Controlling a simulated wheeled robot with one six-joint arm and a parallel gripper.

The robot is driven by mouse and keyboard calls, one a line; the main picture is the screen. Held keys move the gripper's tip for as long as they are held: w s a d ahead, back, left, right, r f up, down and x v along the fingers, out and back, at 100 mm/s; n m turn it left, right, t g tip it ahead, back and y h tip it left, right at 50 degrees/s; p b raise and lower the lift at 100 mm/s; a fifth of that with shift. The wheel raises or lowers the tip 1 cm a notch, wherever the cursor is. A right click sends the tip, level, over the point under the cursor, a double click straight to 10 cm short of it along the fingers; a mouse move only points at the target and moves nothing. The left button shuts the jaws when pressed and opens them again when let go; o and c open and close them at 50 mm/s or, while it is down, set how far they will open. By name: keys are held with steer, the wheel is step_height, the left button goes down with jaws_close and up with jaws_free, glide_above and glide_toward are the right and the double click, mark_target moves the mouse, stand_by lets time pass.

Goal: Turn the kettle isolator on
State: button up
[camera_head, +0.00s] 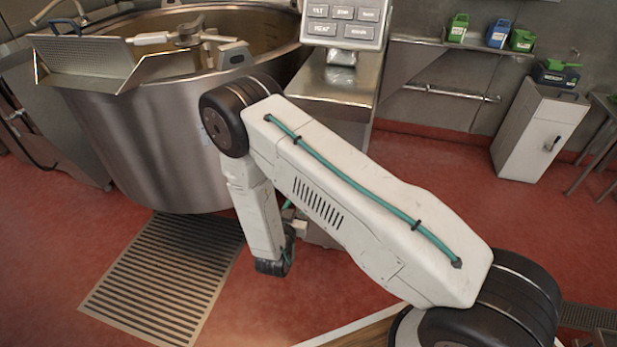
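The large steel mixing kettle (150,150) stands at the left, with a grated lid piece (85,58) and a mixing arm (190,35) at its top. To its right is a steel pedestal (335,85) carrying a grey button panel (343,22). I cannot make out the isolator switch; my arm covers much of the pedestal's lower part. My arm reaches across the middle and its wrist hangs low in front of the pedestal. Only a small part near the wrist, perhaps my gripper, shows beside the forearm. Its fingers are hidden, and I cannot tell whether it touches anything.
A floor grate (165,278) lies below the kettle. A white cabinet (540,130) with a dark handle stands at the right, with a green and dark item (557,73) on top. A wall shelf (480,45) holds green and blue containers. Red floor between is clear.

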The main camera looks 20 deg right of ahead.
steer(key=shift+x, duration=2.65)
